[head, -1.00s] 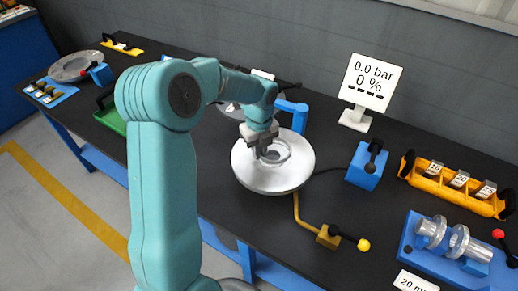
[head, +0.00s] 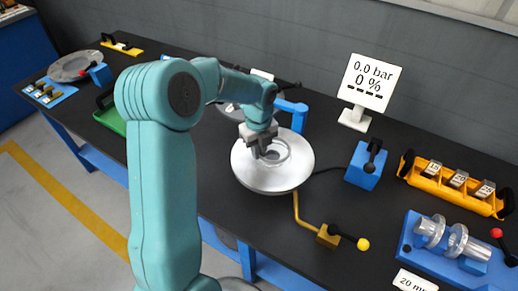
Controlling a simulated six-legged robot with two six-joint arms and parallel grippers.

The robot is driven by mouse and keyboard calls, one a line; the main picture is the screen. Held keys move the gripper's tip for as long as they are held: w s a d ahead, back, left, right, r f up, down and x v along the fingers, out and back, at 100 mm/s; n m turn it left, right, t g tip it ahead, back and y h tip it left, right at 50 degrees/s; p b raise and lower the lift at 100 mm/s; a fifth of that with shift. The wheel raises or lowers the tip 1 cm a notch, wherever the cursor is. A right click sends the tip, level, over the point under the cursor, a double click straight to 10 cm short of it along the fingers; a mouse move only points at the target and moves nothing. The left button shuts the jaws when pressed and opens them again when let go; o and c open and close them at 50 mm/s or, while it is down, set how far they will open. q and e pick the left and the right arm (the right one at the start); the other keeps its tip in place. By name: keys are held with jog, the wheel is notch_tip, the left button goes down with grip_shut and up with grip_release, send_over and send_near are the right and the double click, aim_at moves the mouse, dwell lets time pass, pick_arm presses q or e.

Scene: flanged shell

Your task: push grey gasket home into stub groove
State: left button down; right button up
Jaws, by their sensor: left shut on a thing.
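The flanged shell (head: 258,181) is a round silver disc in the middle of the dark bench. A raised ring-shaped stub (head: 288,154) stands on its top. My left gripper (head: 263,155) points down over the left part of the stub, its fingertips at or just inside the ring. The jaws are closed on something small. The grey gasket cannot be told apart from the metal of the stub and the fingers, so how it sits in the groove is hidden. My right gripper is not in view.
A blue bracket (head: 297,112) stands behind the shell. A yellow bent-pipe lever (head: 327,236) lies in front. A blue switch box (head: 365,167), an orange rack (head: 455,184) and a blue fixture (head: 440,250) stand to the right. A display (head: 367,80) reads 0.0 bar, 0 %.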

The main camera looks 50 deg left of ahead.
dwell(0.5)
pick_arm(q)
jog(key=shift+f+b, duration=0.8)
jog(key=shift+f, duration=0.45)
jog(key=c, duration=1.1)
grip_release()
notch_tip(320, 180, up, 16)
jog(key=shift+r, duration=0.2)
